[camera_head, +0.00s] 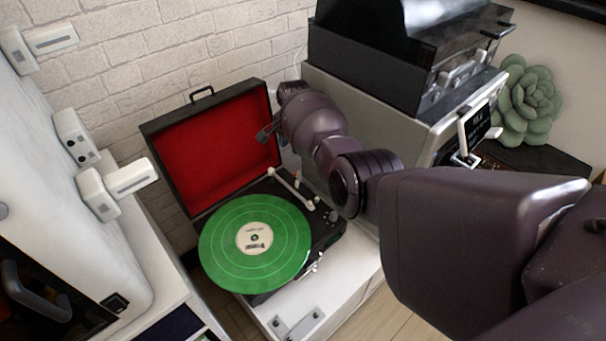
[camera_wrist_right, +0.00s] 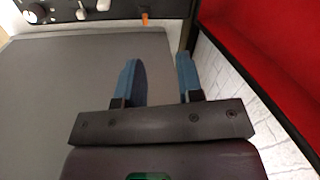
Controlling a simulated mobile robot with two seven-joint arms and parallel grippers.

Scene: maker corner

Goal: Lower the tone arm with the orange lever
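The record player (camera_head: 338,226) has a green record (camera_head: 217,250) on its platter and its red-lined lid (camera_head: 215,140) raised. The white tone arm (camera_head: 290,188) lies along the deck's right side, beside the record. In the right wrist view the small orange lever (camera_wrist_right: 145,18) stands on the dark deck at the top, beyond my fingertips. My right gripper (camera_head: 265,133) is in front of the lid's right part, above the deck and apart from the lever. Its two blue fingers (camera_wrist_right: 157,62) are spread with nothing between them. My left gripper is out of view.
A large grey machine (camera_head: 360,95) stands close at the right, behind my right arm. A white appliance (camera_head: 60,190) with knobs is at the left. The white tabletop (camera_head: 345,270) is bare in front of the player except for a small metal bracket (camera_head: 298,325).

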